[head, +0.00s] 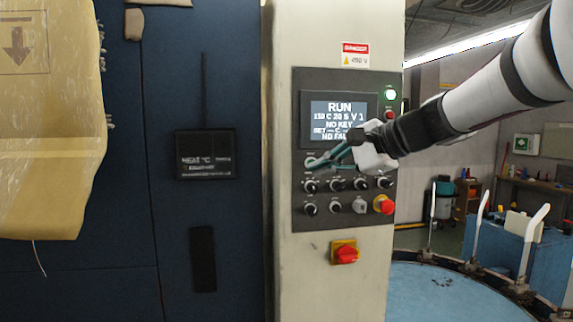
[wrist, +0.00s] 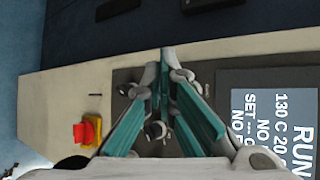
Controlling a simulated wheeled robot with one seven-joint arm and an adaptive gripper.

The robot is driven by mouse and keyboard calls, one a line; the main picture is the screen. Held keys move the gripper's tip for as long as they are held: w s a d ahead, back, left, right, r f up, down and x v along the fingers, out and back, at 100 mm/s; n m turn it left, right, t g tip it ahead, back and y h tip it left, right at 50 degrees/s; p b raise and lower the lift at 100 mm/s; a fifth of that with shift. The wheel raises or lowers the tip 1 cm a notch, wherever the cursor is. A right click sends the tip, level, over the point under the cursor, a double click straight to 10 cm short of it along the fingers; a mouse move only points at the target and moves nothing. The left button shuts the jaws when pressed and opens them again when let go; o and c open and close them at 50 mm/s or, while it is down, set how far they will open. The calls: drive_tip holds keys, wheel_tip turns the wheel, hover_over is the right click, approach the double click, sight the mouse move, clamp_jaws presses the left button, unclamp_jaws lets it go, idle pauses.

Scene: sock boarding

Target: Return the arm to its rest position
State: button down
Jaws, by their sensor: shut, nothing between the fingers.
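My gripper (head: 312,162) is in front of the control panel (head: 300,222) in the head view, its teal fingers pointing left, just below the screen. In the wrist view the fingers of my gripper (wrist: 163,65) come together at the tips with nothing between them. My white and black arm (head: 480,100) reaches in from the upper right. The screen (head: 337,108) reads RUN and is partly covered by my wrist. Several knobs (head: 334,184) sit below the gripper. I cannot tell whether the fingers touch the panel.
A red emergency button (head: 384,205) and a red-yellow switch (head: 344,253) are on the cabinet; the switch also shows in the wrist view (wrist: 88,131). A green lamp (head: 390,95) is lit. A round blue table (head: 440,295) with upright white forms (head: 479,215) stands at right. Brown wrapping (head: 45,130) hangs at left.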

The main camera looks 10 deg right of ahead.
idle(0.3)
drive_tip(key=s+f+n+g+h, duration=0.2)
drive_tip(key=s+f+n+h, duration=0.2)
drive_tip(key=s, duration=0.9)
drive_tip(key=s+f+n+g+h+b, duration=0.1)
drive_tip(key=s+f+n+h, duration=0.3)
drive_tip(key=s+f+n, duration=0.5)
drive_tip(key=s+f+g, duration=0.1)
drive_tip(key=s+f, duration=0.4)
drive_tip(key=f, duration=0.1)
drive_tip(key=shift+s+d+f+n+b, duration=0.2)
drive_tip(key=shift+n+b, duration=0.1)
drive_tip(key=shift+n, duration=0.1)
